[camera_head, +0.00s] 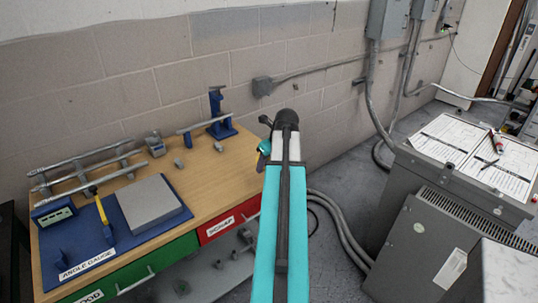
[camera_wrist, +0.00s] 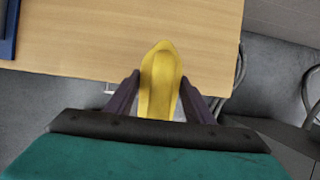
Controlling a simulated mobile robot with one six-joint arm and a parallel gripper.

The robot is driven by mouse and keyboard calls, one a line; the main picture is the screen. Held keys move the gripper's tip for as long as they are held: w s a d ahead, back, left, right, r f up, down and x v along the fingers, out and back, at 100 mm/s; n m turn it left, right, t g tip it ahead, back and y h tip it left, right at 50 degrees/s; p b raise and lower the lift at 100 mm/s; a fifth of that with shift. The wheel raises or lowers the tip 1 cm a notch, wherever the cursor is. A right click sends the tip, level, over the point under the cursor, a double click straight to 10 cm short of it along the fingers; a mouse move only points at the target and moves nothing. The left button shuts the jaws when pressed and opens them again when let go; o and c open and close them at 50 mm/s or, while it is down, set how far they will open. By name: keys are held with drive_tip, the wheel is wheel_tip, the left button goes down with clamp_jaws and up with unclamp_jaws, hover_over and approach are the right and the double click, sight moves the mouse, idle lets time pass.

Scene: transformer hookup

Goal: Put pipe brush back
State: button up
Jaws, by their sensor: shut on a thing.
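My gripper (camera_wrist: 160,98) is shut on a yellow object (camera_wrist: 160,75), with one dark finger on each side of it. It is smooth, long and rounded at the end, like a handle. No bristles show, so I cannot tell if it is the pipe brush. In the head view, a bit of yellow (camera_head: 264,147) shows beside the end of my arm, near the workbench's right end; my arm partly hides it. In the wrist view, the object is seen over the bench edge. No brush can be made out on the bench.
The wooden workbench (camera_head: 205,185) holds a blue angle gauge mat (camera_head: 120,232) with a grey plate and yellow-handled tool, a rack of pipes (camera_head: 88,170) and a blue stand (camera_head: 221,128). A red SCRAP drawer front (camera_head: 228,222) is below. Grey cabinets (camera_head: 425,245) stand right, with cables between.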

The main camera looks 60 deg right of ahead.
drive_tip(key=w+d+p, duration=0.1)
drive_tip(key=w+d, duration=0.1)
drive_tip(key=d, duration=0.2)
drive_tip(key=w+d+f+p, duration=0.1)
drive_tip(key=w+d, duration=0.1)
drive_tip(key=d, duration=0.2)
drive_tip(key=w+d+p, duration=0.1)
drive_tip(key=w+d, duration=0.1)
drive_tip(key=d, duration=0.2)
drive_tip(key=shift+w+f+p, duration=0.15)
drive_tip(key=shift+w+p, duration=0.2)
drive_tip(key=shift+w, duration=0.05)
drive_tip(key=shift+f+p, duration=0.8)
drive_tip(key=shift+f, duration=0.95)
drive_tip(key=o, duration=1)
drive_tip(key=shift+f, duration=0.1)
drive_tip(key=shift+b+v, duration=1.45)
drive_tip(key=shift+v, duration=4.7)
